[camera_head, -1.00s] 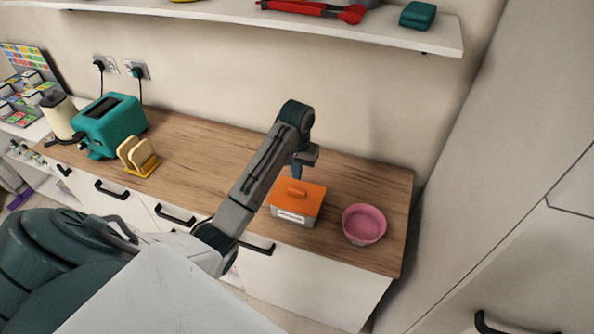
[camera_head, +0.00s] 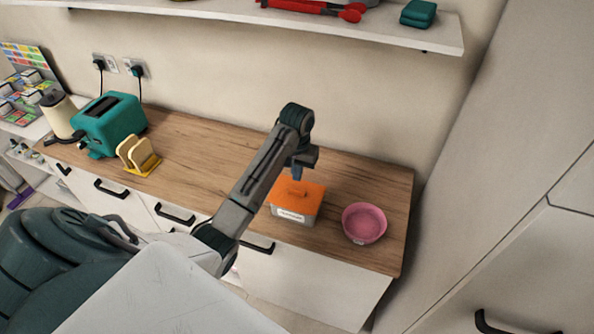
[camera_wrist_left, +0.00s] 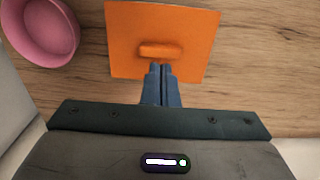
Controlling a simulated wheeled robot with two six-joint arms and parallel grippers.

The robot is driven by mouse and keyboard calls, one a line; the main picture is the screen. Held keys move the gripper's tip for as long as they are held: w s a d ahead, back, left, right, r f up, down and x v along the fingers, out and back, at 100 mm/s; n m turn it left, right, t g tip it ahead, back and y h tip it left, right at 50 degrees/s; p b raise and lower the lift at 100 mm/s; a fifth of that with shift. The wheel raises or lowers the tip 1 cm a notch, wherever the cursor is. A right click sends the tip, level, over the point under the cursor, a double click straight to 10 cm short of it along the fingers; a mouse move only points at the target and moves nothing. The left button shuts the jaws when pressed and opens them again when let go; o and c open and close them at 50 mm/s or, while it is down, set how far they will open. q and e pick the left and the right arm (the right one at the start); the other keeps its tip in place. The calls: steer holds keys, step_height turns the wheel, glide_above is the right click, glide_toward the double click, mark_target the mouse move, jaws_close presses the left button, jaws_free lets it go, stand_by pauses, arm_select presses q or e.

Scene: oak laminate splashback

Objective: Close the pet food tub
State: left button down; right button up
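The pet food tub (camera_head: 291,217) is a pale box with a white label, standing on the wooden counter. Its orange lid (camera_head: 311,194) lies over the top and has a raised bar handle; I cannot tell whether it is pressed fully down. The lid also shows from above in the left wrist view (camera_wrist_left: 190,30), where it hides the tub. My left gripper (camera_head: 297,177) points down just above the lid by the handle. In the left wrist view its blue fingers (camera_wrist_left: 161,69) are together with nothing visible between them, beside the handle's near edge. My right gripper is not in view.
A pink bowl (camera_head: 364,223) stands to the right of the tub. A toast rack (camera_head: 137,156) and a teal toaster (camera_head: 110,122) stand at the left of the counter (camera_head: 200,140). A shelf (camera_head: 250,14) runs along the wall above. The counter between rack and tub is clear.

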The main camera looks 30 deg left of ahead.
mark_target(297, 190)
arm_select(q)
steer(key=shift+f+b, duration=0.5)
steer(key=shift+f, duration=1.8)
steer(key=shift+s, duration=0.15)
